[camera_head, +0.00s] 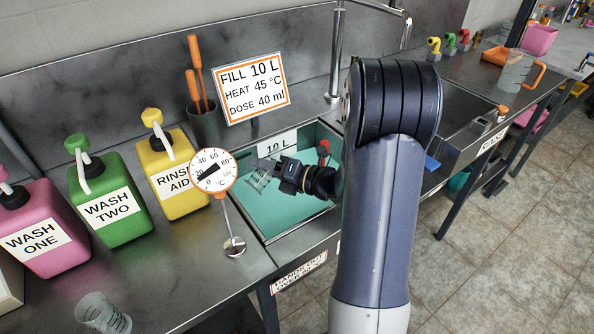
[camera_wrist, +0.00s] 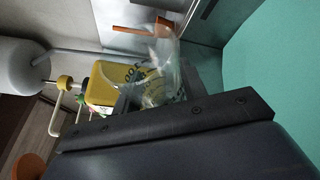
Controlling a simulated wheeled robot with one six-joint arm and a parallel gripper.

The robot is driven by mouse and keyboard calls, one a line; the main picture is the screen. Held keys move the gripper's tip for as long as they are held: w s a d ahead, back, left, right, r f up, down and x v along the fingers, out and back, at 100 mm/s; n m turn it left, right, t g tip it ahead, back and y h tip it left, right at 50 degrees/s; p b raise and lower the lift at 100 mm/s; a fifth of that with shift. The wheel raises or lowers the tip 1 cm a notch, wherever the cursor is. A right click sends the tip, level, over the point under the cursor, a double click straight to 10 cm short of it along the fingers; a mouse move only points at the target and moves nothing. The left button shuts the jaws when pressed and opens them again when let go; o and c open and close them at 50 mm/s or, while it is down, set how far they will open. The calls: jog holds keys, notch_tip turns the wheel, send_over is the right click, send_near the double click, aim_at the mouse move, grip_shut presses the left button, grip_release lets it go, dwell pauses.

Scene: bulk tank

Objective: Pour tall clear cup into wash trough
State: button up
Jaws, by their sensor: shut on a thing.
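My gripper (camera_head: 275,175) is shut on a small clear cup, the tall clear cup (camera_head: 257,182), over the left part of the wash trough (camera_head: 298,212). The cup looks tipped well over, its open end away from my wrist. In the wrist view the clear cup (camera_wrist: 168,72) shows beyond the dark jaws, and I cannot make out any liquid in it or leaving it. The trough has a teal inside, also seen in the wrist view (camera_wrist: 275,60). My arm hides the trough's right side.
A dial thermometer (camera_head: 213,172) stands at the trough's left edge. Yellow (camera_head: 175,180), green (camera_head: 110,205) and pink (camera_head: 45,235) bottles line the bench. Another clear cup (camera_head: 103,313) is at the front left. A sign (camera_head: 250,88) and a tap (camera_head: 337,50) are behind.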

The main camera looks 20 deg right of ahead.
aim_at(254, 180)
notch_tip(254, 180, down, 3)
jog(key=n+h+b, duration=0.2)
jog(key=n, duration=0.1)
jog(key=shift+d+n+g, duration=0.15)
jog(key=shift+n+g, duration=0.25)
jog(key=a+n+h+b, duration=0.1)
jog(key=b, duration=0.1)
jog(key=a+n+h+b, duration=0.1)
jog(key=n, duration=0.1)
jog(key=a+f+n+b, duration=0.1)
jog(key=b, duration=0.1)
jog(key=shift+s+n+h+b, duration=0.3)
jog(key=shift+s+h, duration=0.1)
jog(key=shift+s+a+r+n+h, duration=0.15)
jog(key=shift+r+n+h, duration=0.2)
jog(key=shift+r, duration=0.45)
